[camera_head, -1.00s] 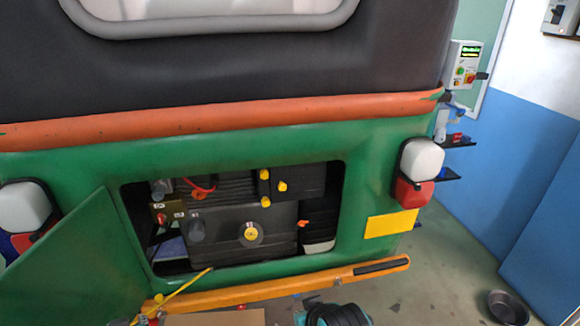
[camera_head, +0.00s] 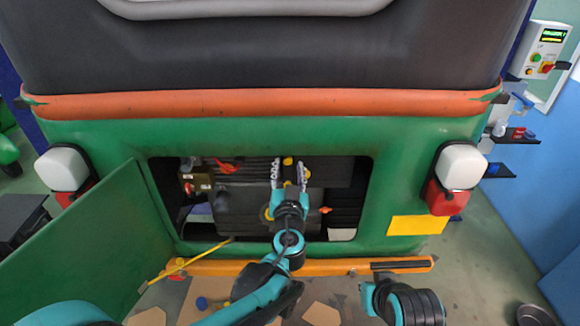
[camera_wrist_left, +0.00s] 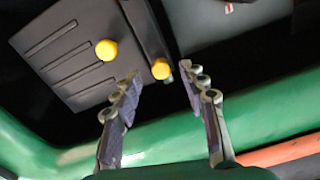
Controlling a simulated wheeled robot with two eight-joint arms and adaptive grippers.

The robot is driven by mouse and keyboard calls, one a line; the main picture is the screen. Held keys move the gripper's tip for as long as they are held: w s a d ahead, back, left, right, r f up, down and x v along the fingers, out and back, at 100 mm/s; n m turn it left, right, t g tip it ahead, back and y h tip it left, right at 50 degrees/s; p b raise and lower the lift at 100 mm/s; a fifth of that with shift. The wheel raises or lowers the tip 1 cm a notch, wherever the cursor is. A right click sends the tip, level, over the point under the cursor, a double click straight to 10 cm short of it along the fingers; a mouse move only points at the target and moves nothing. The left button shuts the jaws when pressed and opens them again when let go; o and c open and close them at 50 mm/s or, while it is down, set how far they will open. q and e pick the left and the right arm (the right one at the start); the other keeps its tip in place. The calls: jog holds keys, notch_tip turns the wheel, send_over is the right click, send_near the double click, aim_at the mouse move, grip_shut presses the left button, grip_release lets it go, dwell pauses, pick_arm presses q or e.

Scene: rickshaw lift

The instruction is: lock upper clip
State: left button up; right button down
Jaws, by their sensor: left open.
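The engine bay (camera_head: 345,200) is open at the back of the green rickshaw. Yellow clip knobs sit on the dark parts inside; one upper knob (camera_head: 287,161) shows between my fingers in the head view. My left gripper (camera_head: 289,168) reaches into the bay with its fingers apart and empty. In the left wrist view, one yellow knob (camera_wrist_left: 160,68) lies between the fingertips of the left gripper (camera_wrist_left: 160,82), with no clear contact. A second yellow knob (camera_wrist_left: 106,50) is left of the fingers on a ribbed dark panel. My left arm hides the bay's lower middle. The right gripper is not visible.
The open green door (camera_head: 95,250) stands to the left of the bay. A yellow rod (camera_head: 185,262) slants at the bay's lower left. The orange bumper (camera_head: 340,267) runs below. The bay's green rim (camera_wrist_left: 160,140) is close to the fingers.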

pick_arm(q)
jog(key=shift+w+a, duration=0.1)
jog(key=shift+w, duration=0.7)
grip_shut()
